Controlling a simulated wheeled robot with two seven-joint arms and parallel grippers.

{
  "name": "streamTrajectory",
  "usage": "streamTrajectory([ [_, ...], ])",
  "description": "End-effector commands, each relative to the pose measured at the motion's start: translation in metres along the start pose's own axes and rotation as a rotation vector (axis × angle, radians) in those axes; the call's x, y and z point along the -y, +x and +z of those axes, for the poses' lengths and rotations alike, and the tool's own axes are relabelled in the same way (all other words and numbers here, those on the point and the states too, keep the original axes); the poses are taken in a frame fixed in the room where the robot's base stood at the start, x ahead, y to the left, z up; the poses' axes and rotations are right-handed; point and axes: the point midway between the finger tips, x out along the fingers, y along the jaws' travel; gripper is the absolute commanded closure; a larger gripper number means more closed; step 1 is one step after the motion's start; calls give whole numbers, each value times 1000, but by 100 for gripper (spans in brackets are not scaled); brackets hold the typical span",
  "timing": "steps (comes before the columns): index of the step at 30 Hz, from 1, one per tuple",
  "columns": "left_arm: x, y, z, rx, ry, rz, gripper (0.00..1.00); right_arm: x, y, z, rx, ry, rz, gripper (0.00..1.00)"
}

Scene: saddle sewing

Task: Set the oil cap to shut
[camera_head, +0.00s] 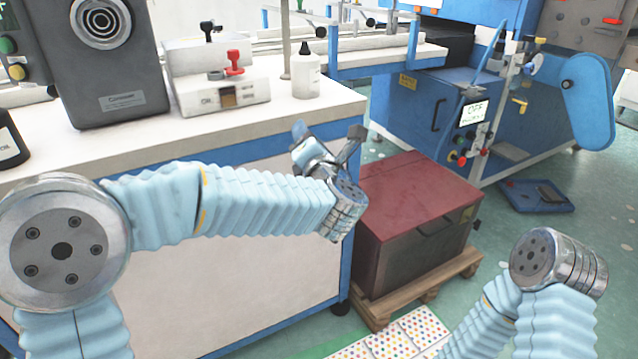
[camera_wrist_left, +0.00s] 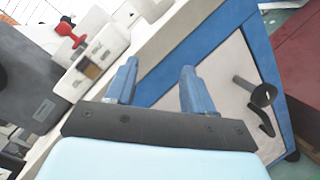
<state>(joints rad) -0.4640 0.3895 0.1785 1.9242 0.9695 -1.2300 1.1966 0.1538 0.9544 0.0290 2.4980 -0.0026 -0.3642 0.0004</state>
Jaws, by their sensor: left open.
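A white box-shaped unit marked OIL (camera_head: 243,99) stands on the white bench top. A red, handle-like part (camera_head: 234,62) stands upright on its top, with a small grey round part (camera_head: 215,75) beside it. I cannot tell which is the oil cap or whether it is shut. In the left wrist view the red part (camera_wrist_left: 68,32) is at the upper left, away from the fingers. My left gripper (camera_head: 328,140) is open and empty in front of the bench edge, right of and below the unit; its fingers (camera_wrist_left: 160,85) are apart. My right gripper is out of view.
A white bottle with a black tip (camera_head: 306,74) stands right of the unit. A dark grey machine (camera_head: 112,65) stands left of it. A red-topped box (camera_head: 415,192) on a pallet is right of the bench. The bench front strip is clear.

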Motion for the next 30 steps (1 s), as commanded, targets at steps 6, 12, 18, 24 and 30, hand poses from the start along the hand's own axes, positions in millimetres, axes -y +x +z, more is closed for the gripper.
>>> streamTrajectory([
  [6,42,13,-26,29,212,-89,47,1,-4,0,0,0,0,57],
  [12,72,18,-46,56,358,-159,47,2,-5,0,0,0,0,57],
  [18,87,19,-57,73,428,-195,47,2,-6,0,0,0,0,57],
  [24,90,19,-59,76,442,-201,47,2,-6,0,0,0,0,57],
  [30,90,19,-59,76,440,-201,49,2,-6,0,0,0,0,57],
])
